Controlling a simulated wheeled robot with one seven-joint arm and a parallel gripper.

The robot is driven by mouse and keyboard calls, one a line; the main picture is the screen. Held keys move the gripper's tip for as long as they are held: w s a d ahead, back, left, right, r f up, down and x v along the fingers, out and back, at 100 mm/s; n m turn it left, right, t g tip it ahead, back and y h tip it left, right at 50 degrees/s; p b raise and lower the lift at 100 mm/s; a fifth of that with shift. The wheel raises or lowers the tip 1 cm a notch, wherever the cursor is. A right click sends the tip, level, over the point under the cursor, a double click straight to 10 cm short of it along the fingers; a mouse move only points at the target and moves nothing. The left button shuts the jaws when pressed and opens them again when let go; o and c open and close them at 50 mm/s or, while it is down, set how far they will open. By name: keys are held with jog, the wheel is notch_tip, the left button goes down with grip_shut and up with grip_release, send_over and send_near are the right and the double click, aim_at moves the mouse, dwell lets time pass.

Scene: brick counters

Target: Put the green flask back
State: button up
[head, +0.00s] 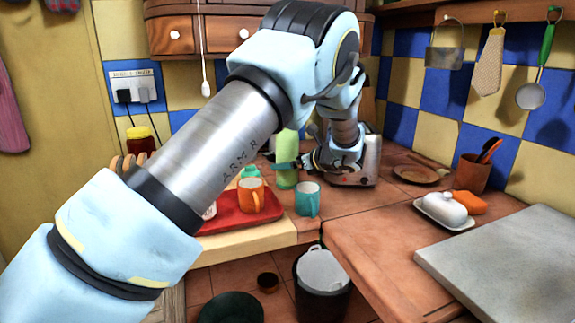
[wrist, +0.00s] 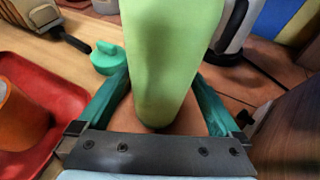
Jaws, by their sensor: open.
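The light green flask (head: 288,178) stands upright on the brick-tiled counter at the back, behind the teal mug (head: 307,199). In the wrist view the flask (wrist: 168,55) fills the middle, between my two teal fingers. My gripper (wrist: 162,80) is open around the flask, with a finger on either side and visible gaps near its lower end. In the head view my gripper (head: 286,165) reaches the flask from the right and hides part of its middle. A small teal lid-like piece (wrist: 106,58) lies left of the flask, apart from it.
A red tray (head: 238,217) with an orange mug (head: 250,195) lies to the left. A white-and-metal kettle (wrist: 228,28) stands close behind the flask on the right. A dark wooden object (wrist: 290,120) is near my right finger.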

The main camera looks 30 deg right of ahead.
jog(key=b+v, duration=0.1)
jog(key=v, duration=1)
jog(key=shift+b, duration=0.35)
jog(key=shift+s, duration=0.1)
jog(key=shift+r, duration=0.1)
